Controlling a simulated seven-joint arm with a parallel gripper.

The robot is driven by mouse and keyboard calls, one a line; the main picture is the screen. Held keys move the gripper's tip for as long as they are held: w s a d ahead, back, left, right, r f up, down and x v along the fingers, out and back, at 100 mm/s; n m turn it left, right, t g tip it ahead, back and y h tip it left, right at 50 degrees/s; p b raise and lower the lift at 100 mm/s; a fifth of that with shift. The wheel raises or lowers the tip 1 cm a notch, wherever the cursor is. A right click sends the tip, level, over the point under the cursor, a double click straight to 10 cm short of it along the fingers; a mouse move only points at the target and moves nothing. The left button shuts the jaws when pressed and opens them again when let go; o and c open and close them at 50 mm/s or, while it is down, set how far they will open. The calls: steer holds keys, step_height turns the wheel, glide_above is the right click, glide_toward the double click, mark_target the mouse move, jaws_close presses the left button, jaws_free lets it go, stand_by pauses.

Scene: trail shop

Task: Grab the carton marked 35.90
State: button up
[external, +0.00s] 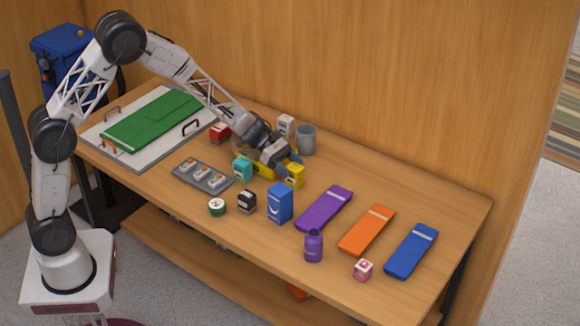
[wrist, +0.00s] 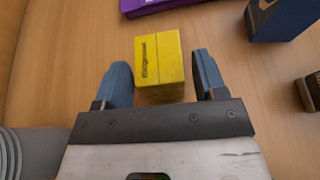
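A small yellow carton (wrist: 158,60) with dark print on its side stands just ahead of my gripper (wrist: 160,72) in the wrist view, between the two blue fingers. The left finger is very close to it and a small gap shows at the right finger. In the external view the yellow carton (external: 295,177) is on the table, partly hidden by my gripper (external: 285,167). Other small cartons are white (external: 286,124), teal (external: 242,169), black (external: 247,201), red (external: 219,131) and pink (external: 363,270). No marking reads as 35.90 at this size.
A larger blue box (external: 280,203) stands near the yellow carton. Purple (external: 324,209), orange (external: 367,230) and blue (external: 411,251) flat items lie to the right. A grey cup (external: 307,140) stands behind my gripper, and a grey tray (external: 187,181) lies left.

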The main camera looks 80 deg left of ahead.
steer(key=c, duration=0.8)
steer(key=shift+o, duration=0.2)
steer(key=shift+r, duration=0.1)
steer(key=shift+r, duration=4.95)
